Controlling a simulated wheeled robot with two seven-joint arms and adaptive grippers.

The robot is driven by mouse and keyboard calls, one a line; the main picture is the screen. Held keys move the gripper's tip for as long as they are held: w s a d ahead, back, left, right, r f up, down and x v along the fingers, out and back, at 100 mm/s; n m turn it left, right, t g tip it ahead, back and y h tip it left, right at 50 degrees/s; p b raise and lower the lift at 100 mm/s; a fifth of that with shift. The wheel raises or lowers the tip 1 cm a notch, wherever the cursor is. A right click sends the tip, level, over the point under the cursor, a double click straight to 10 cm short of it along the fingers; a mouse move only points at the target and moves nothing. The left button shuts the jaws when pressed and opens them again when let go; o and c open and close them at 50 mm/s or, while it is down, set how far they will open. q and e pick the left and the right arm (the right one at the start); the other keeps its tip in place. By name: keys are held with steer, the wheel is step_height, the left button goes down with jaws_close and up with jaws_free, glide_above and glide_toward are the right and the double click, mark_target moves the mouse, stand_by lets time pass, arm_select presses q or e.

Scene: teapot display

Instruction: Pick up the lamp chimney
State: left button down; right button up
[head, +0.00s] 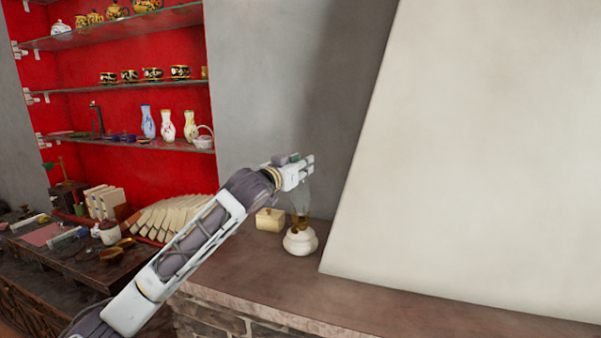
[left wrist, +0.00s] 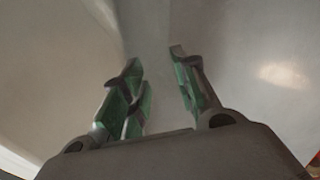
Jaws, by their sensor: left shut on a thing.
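The lamp has a round white base (head: 300,241) and a brass burner (head: 301,221), and stands on the stone ledge. Its clear glass lamp chimney (head: 301,196) is faint, standing upright above the burner. I cannot tell whether the chimney touches the burner. My left gripper (head: 308,166) is at the top of the chimney and shut on it. In the left wrist view the green-padded fingers of my left gripper (left wrist: 158,70) stand apart, with the clear glass hard to make out between them. My right gripper is not in view.
A small cream box (head: 270,219) stands left of the lamp on the ledge (head: 400,303). A large sloping pale surface (head: 470,150) rises to the right. Glass shelves (head: 130,146) with pots and vases are at the left, above a dark desk with books (head: 106,201).

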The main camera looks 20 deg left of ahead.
arm_select(q)
steer(key=shift+r+b, duration=0.6)
steer(key=shift+r, duration=3.55)
